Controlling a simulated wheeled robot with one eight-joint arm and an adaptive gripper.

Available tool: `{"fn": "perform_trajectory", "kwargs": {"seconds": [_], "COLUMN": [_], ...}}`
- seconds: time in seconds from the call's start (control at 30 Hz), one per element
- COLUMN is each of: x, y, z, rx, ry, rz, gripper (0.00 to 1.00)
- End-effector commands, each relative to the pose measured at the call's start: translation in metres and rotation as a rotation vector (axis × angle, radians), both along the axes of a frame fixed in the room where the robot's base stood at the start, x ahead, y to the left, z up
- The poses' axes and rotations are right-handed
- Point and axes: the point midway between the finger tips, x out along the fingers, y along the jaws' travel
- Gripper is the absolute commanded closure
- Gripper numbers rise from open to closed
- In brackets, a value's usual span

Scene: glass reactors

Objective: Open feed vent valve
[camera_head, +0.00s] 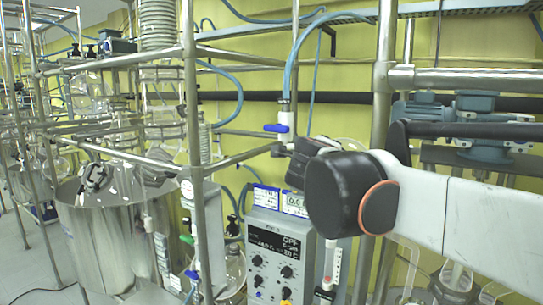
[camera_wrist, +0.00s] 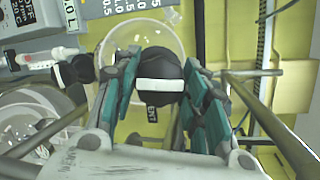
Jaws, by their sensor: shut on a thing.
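In the wrist view, a black round valve knob (camera_wrist: 158,68) with a white bar across its face sits between the teal-padded fingers of my gripper (camera_wrist: 160,82). The fingers are shut on the knob from both sides. The white bar lies nearly level across the picture. A small dark tag (camera_wrist: 152,113) below the knob shows letters that look like "ENT".
A second black knob (camera_wrist: 75,70) is left of my gripper, near a glass vessel. Metal frame tubes (camera_head: 190,120) stand close by. A blue-and-white valve (camera_head: 277,128) on a blue hose hangs near my wrist. A control box (camera_head: 278,250) stands below, with a steel vessel (camera_head: 105,240) at left.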

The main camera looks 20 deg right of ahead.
Motion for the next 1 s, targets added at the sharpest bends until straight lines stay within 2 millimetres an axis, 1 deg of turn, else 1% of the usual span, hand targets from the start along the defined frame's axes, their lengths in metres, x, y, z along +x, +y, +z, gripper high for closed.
{"fn": "perform_trajectory", "kwargs": {"seconds": [1.0], "x": [0.0008], "y": [0.0002], "z": [0.0], "rx": [-0.57], "ry": [0.731], "rz": [0.271], "gripper": [0.84]}}
